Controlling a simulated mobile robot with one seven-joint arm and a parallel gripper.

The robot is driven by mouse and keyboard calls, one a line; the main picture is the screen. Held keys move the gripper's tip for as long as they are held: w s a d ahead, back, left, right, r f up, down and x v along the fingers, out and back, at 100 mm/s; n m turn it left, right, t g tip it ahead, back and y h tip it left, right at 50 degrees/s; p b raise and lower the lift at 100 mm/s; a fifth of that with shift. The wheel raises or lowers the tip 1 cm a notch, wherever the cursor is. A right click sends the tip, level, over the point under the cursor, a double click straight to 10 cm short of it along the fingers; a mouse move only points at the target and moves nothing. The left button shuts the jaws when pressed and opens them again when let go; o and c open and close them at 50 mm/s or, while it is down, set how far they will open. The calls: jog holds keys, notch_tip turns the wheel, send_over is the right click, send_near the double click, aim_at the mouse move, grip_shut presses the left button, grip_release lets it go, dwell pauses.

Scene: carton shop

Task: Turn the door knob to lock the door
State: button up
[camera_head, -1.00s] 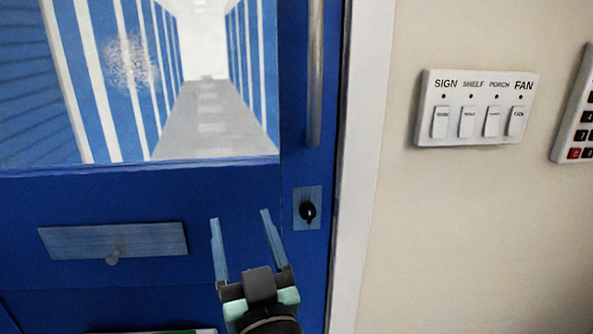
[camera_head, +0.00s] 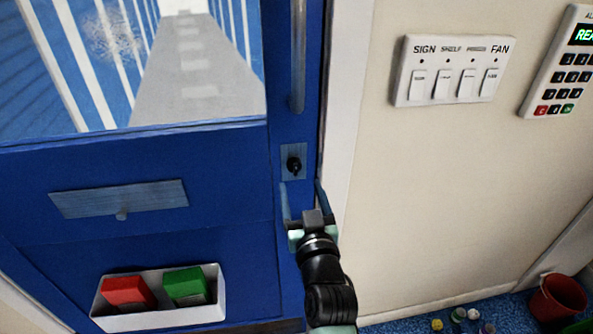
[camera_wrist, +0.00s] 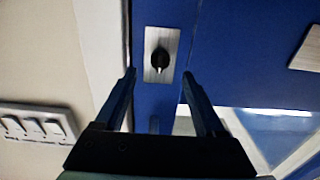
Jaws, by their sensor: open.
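The black door knob (camera_head: 293,164) sits on a small grey plate on the blue door (camera_head: 200,240), near the door's right edge. My gripper (camera_head: 301,187) is open and empty, with its two fingers pointing toward the door just below the knob in the head view. In the wrist view the knob (camera_wrist: 160,60) lies beyond the fingertips and between their lines, apart from them. Its pointer looks aligned upright with the plate. The gripper (camera_wrist: 158,75) touches nothing that I can make out.
A vertical bar handle (camera_head: 298,55) is above the knob. A mail-slot plate (camera_head: 120,198) and a white tray (camera_head: 165,318) with red and green blocks are on the door. A switch panel (camera_head: 452,70) and keypad (camera_head: 562,70) are on the wall. A red bucket (camera_head: 556,298) stands on the floor.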

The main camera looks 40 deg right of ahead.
aim_at(296, 171)
jog(key=shift+x, duration=2.95)
grip_shut()
